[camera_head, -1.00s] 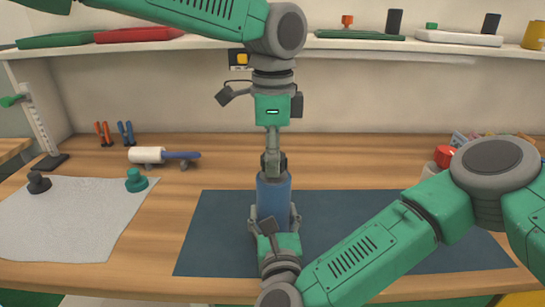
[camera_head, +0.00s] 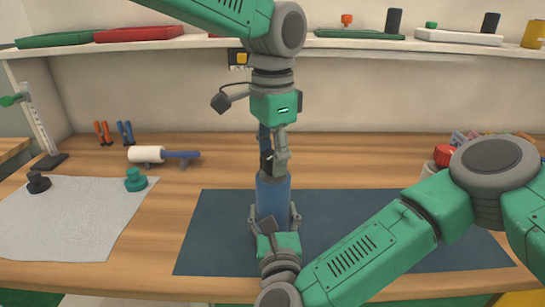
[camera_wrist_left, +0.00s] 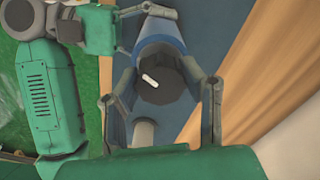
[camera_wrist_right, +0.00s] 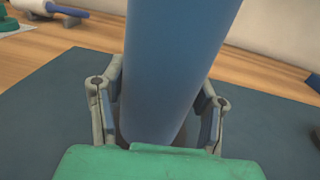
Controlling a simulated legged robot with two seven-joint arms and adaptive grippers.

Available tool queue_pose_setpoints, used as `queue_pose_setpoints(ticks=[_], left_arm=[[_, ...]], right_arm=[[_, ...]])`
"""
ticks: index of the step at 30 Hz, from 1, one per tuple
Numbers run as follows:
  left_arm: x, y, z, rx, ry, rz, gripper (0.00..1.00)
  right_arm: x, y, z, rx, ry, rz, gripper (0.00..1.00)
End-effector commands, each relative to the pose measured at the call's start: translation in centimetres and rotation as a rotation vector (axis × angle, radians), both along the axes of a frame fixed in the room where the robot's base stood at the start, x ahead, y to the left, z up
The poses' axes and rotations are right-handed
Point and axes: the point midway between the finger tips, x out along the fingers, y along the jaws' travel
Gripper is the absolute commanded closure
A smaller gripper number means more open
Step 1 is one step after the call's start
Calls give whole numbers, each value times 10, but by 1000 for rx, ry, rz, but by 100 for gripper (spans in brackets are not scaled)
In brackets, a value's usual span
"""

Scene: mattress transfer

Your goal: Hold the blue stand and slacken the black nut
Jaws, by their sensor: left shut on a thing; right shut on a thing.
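The blue stand (camera_head: 273,190) is an upright cylinder on the dark mat. The black nut (camera_head: 266,163) sits on its top, mostly hidden by fingers in the head view. In the left wrist view the nut (camera_wrist_left: 160,84) is a dark round cap with a white mark. My left gripper (camera_head: 273,157) points down from above, shut on the nut, one finger on each side. My right gripper (camera_head: 273,218) is low at the stand's near side, shut around it. The right wrist view shows the stand (camera_wrist_right: 172,65) between its fingers.
The dark mat (camera_head: 220,235) lies on the wooden bench (camera_head: 340,155). A white roller (camera_head: 147,154), a teal knob (camera_head: 136,181), a black knob (camera_head: 38,182) and a grey cloth (camera_head: 70,220) are at left. A red-topped item (camera_head: 446,155) is at right. A shelf (camera_head: 350,42) runs behind.

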Motion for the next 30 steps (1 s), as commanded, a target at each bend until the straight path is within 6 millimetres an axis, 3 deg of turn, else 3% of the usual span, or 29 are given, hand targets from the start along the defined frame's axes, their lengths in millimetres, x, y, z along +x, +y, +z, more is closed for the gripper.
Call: queue_pose_setpoints(ticks=[12,28,29,30], left_arm=[[2,1,1,1,-8,197,93],[2,0,1,1,-9,222,93],[2,0,1,1,-9,222,57],[2,0,1,1,-9,222,44]], right_arm=[[-1,2,3,5,-6,4,98],[-1,2,3,5,-5,4,98],[-1,2,3,5,-5,4,98],[-1,2,3,5,-5,4,98]])
